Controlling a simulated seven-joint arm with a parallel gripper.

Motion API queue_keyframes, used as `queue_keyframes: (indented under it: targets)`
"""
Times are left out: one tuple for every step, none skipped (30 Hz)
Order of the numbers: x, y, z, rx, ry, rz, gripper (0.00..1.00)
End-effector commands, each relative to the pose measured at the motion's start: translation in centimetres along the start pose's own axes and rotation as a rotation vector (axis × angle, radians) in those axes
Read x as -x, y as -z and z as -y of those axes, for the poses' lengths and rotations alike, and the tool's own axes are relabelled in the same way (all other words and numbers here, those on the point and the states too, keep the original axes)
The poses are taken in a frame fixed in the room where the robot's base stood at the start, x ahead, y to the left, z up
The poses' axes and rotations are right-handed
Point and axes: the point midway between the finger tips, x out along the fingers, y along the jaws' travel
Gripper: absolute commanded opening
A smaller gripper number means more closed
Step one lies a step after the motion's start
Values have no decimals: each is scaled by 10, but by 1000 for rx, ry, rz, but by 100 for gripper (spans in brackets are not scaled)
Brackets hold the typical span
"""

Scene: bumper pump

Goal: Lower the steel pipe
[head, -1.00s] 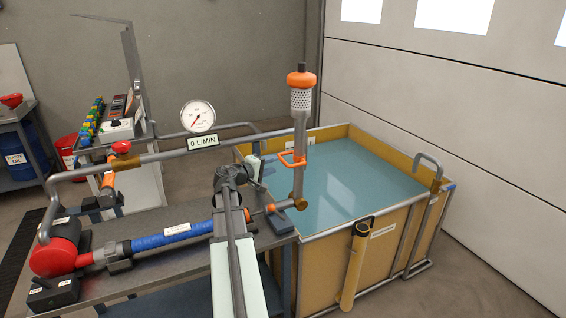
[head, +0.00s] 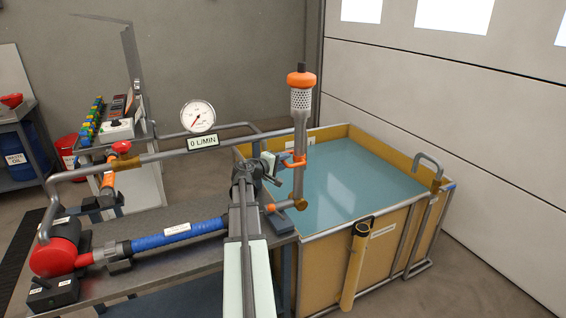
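The steel pipe (head: 299,178) stands upright at the near left edge of the tank. It has a perforated strainer (head: 300,99) with an orange cap (head: 301,80) at its top and an orange-and-brass joint (head: 286,205) at its foot. An orange handle (head: 296,162) sticks out from the left of its middle. My gripper (head: 275,162) is just left of this handle, at about its height. Its fingertips are small and partly hidden, so I cannot tell whether they touch the handle or how far apart they are.
The tank (head: 325,236) of blue-green liquid lies to the right, with a yellow tube (head: 355,268) on its front. A blue hose (head: 162,238) and red pump (head: 55,250) are on the bench at left. A gauge (head: 198,117) and a long horizontal pipe stand behind my arm.

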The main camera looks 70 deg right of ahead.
Motion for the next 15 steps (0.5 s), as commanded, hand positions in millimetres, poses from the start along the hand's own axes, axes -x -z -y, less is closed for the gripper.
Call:
queue_keyframes:
  targets:
    - [0, 0, 0, 0, 0, 0, 29]
    - [0, 0, 0, 0, 0, 0, 26]
    - [0, 0, 0, 0, 0, 0, 22]
    - [0, 0, 0, 0, 0, 0, 19]
    - [0, 0, 0, 0, 0, 0, 16]
    - [0, 0, 0, 0, 0, 0, 12]
    - [0, 0, 0, 0, 0, 0, 10]
    - [0, 0, 0, 0, 0, 0, 7]
    - [0, 0, 0, 0, 0, 0, 3]
    - [0, 0, 0, 0, 0, 0, 0]
    - [0, 0, 0, 0, 0, 0, 0]
    - [0, 0, 0, 0, 0, 0, 0]
    - [0, 0, 0, 0, 0, 0, 0]
    - [0, 0, 0, 0, 0, 0, 0]
    - [0, 0, 0, 0, 0, 0, 0]
